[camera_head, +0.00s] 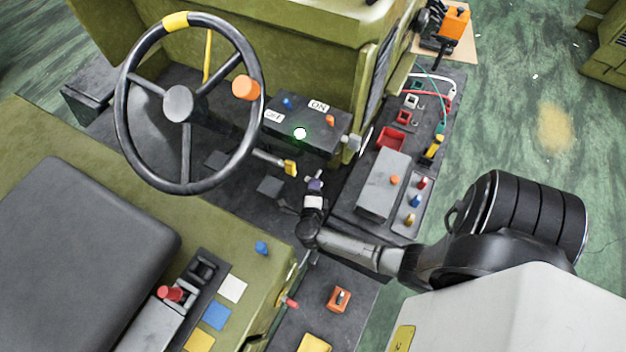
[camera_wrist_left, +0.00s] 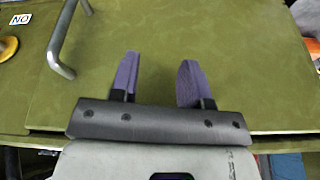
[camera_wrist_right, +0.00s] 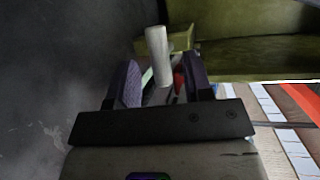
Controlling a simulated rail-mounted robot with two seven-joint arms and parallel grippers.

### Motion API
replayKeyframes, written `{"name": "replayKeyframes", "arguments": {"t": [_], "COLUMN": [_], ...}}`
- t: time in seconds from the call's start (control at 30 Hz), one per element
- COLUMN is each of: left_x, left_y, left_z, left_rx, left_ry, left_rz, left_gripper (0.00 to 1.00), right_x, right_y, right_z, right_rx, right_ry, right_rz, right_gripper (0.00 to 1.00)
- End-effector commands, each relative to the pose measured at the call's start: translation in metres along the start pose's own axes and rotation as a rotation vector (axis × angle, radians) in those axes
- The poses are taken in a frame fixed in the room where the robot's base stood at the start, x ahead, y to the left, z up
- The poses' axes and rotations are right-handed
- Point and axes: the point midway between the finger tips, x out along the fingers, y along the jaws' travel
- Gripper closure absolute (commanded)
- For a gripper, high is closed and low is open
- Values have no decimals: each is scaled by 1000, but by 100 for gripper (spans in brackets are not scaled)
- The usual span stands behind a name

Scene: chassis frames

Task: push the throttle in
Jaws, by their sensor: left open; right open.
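No control in view bears a readable throttle label, so I cannot tell which one it is. A lever with a yellow end (camera_head: 290,167) sticks out below the dash box (camera_head: 285,128). A pale cylindrical knob (camera_head: 352,142) is at the box's right side. My right gripper (camera_head: 315,182) is below the box, right of the yellow end and apart from it. In the right wrist view, its purple fingers (camera_wrist_right: 160,82) are open, with a pale cylinder (camera_wrist_right: 158,58) between or beyond them; contact is unclear. My left gripper (camera_wrist_left: 158,80) is open and empty over an olive panel.
The steering wheel (camera_head: 185,192) stands left of the dash box, with an orange knob (camera_head: 245,87) near its rim. A side console with a grey box (camera_head: 383,185) and small coloured levers (camera_head: 415,200) lies right. A seat (camera_head: 80,230) is at lower left. A metal handle (camera_wrist_left: 60,45) is beside my left gripper.

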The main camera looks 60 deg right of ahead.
Motion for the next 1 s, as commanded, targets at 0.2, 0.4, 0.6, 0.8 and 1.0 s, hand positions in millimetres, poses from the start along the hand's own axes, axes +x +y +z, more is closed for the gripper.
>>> {"name": "replayKeyframes", "arguments": {"t": [0.2,0.4,0.6,0.8,1.0], "left_x": [0,0,-1,-1,0], "left_y": [1,3,4,3,2], "left_z": [0,-1,-2,-2,-2], "left_rx": [-2,-9,-12,-11,-6], "left_ry": [1,3,6,6,5], "left_rz": [2,7,10,9,4], "left_gripper": [57,57,57,57,57], "right_x": [22,30,30,30,30], "right_y": [0,0,0,0,0], "right_z": [0,0,0,0,0], "right_rx": [-1,0,0,0,0], "right_ry": [0,0,0,0,0], "right_rz": [0,0,0,1,1], "right_gripper": [54,54,54,69,88]}}
